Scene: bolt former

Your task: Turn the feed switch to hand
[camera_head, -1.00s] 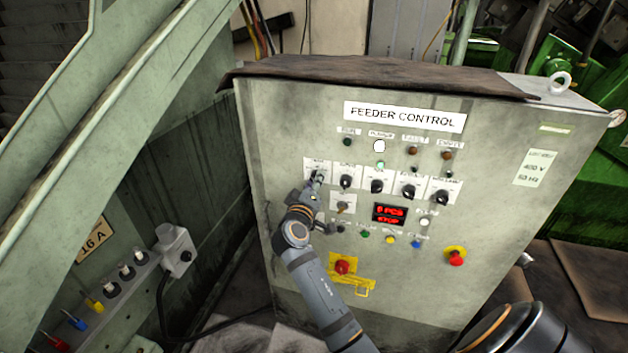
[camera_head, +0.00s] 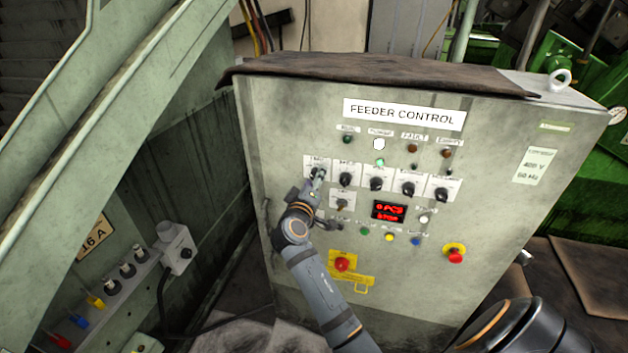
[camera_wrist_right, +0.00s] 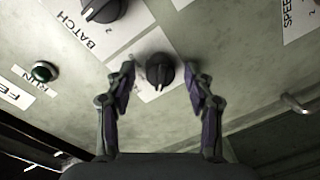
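The feeder control cabinet (camera_head: 285,250) has a top row of black rotary knobs on white plates. The leftmost knob (camera_wrist_right: 160,70) is in the right wrist view; its white mark points down in that picture. It is mostly covered in the head view, and its label is too blurred to read. My right gripper (camera_head: 317,176) is at this knob. In the right wrist view its two fingers (camera_wrist_right: 160,88) are apart, one on each side of the knob, with gaps visible. My left gripper is not in view.
The BATCH knob (camera_wrist_right: 102,8) is close beside. A lower knob (camera_head: 342,204), a red display (camera_head: 389,212) and coloured buttons sit below the row. A red button (camera_head: 342,264) on yellow and another red button (camera_head: 455,255) are lower. A green frame (camera_head: 90,150) stands left.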

